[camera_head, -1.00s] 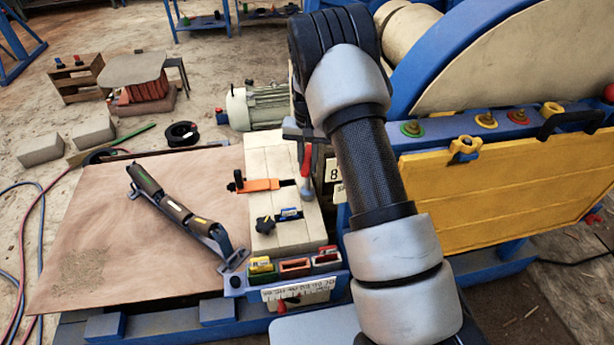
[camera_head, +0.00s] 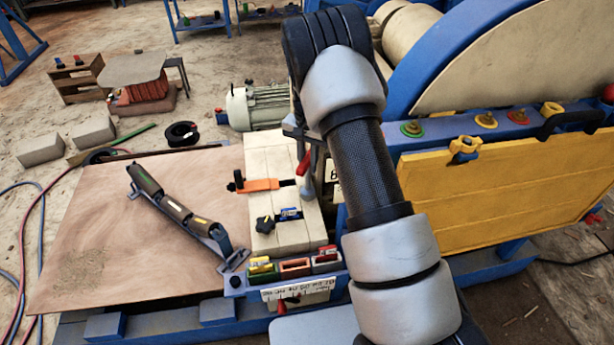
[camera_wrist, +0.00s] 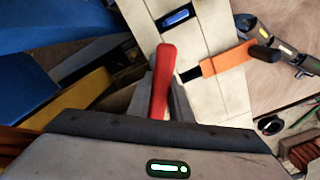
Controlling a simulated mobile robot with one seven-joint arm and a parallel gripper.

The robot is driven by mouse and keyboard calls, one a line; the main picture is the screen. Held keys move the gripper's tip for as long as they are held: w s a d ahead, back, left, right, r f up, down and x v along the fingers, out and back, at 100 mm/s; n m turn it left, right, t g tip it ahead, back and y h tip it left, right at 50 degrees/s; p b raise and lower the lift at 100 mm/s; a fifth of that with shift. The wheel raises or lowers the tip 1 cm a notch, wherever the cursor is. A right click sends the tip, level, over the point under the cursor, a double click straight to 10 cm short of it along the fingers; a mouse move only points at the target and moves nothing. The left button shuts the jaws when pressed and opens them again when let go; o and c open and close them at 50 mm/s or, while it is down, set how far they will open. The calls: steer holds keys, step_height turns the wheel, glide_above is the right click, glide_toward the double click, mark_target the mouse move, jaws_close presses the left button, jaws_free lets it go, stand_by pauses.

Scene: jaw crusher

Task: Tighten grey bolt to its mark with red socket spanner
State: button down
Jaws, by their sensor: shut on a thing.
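The red socket spanner (camera_head: 304,164) is in my gripper (camera_wrist: 160,100), above the right edge of the pale block bench. In the wrist view its red handle (camera_wrist: 163,72) stands out between the two grey jaws, which are shut on it. In the head view the handle leans, and a grey end shows just below it; I cannot tell whether that end touches anything. My arm covers part of the area to the right of the bench. I cannot pick out the grey bolt or its mark in either view.
An orange-handled tool (camera_head: 260,185) and a blue-and-black tool (camera_head: 280,216) lie on the pale bench (camera_head: 280,240). Small coloured bins (camera_head: 295,267) stand at its front. A yellow guard panel (camera_head: 490,190) is to the right. A brown board (camera_head: 110,230) with a long tool (camera_head: 180,212) is left.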

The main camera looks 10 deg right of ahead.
steer(key=shift+a+m, duration=0.1)
steer(key=shift+m, duration=0.4)
steer(key=shift+n, duration=0.3)
steer(key=shift+r, duration=0.25)
